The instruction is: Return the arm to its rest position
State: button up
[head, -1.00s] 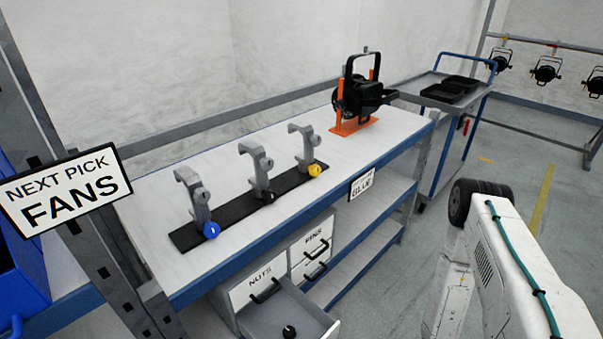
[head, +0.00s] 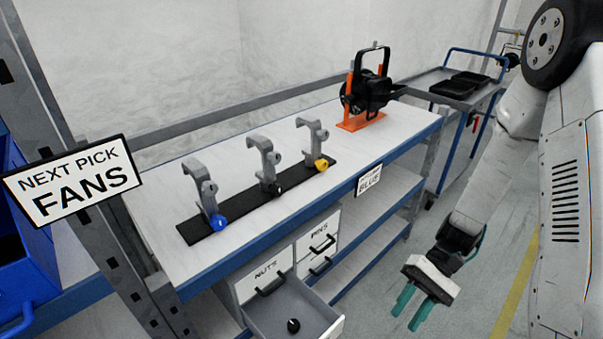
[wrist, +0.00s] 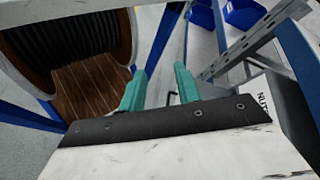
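My gripper (head: 414,306) hangs in the air in front of the bench at the lower right of the head view, fingers pointing down. Its two teal fingers are apart with nothing between them; they also show in the wrist view (wrist: 158,88). My arm is folded at the right side of the head view. The workbench (head: 160,245) stands to the left of the gripper, not touching it.
Three clamps stand on a black strip (head: 235,213) on the bench. A black lamp (head: 372,92) sits in an orange stand (head: 360,122). The nuts drawer (head: 318,322) is pulled open, holding a dark knob (head: 293,325). A trolley (head: 440,75) stands behind. A wooden-floored reel (wrist: 90,90) shows in the wrist view.

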jog(key=s+d+r+n+t+h, duration=0.1)
jog(key=s+r+t+h, duration=0.1)
jog(key=r, duration=0.7)
jog(key=s+d+r+t+h, duration=0.2)
jog(key=s+r+t+h, duration=0.1)
jog(key=r, duration=0.6)
jog(key=s+d+r+n+t+h, duration=0.1)
jog(key=r+t+h, duration=0.3)
jog(key=r, duration=0.5)
jog(key=shift+s+d+r+n+t, duration=0.2)
jog(key=shift+s+r+n+t, duration=0.15)
jog(key=shift+s+t, duration=0.45)
